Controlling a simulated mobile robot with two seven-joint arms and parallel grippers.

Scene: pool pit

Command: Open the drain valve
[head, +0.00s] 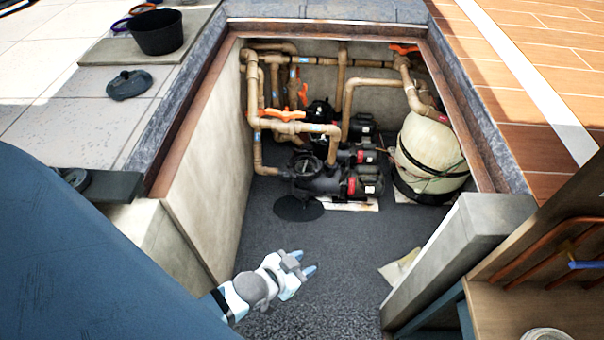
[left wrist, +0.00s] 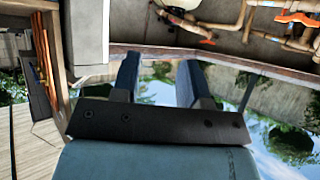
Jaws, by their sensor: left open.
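Several orange valve handles sit on the tan pipes in the pit: a long one on the front pipe (head: 283,115), an upright one behind it (head: 303,95), and one at the upper right (head: 403,49). I cannot tell which is the drain valve. My left gripper (head: 303,262) is open and empty above the dark pit floor, well in front of the pipes and touching nothing. In the left wrist view its two fingers (left wrist: 158,80) stand apart, and an orange handle (left wrist: 298,17) shows at the upper right. My right gripper is not in view.
Black pumps (head: 345,182) and a cream filter tank (head: 431,153) stand at the back of the pit. A dark round patch (head: 298,208) and a pale sheet (head: 401,267) lie on the floor. A concrete post (head: 462,240) and wooden shelf (head: 530,305) are at right. The mid-floor is free.

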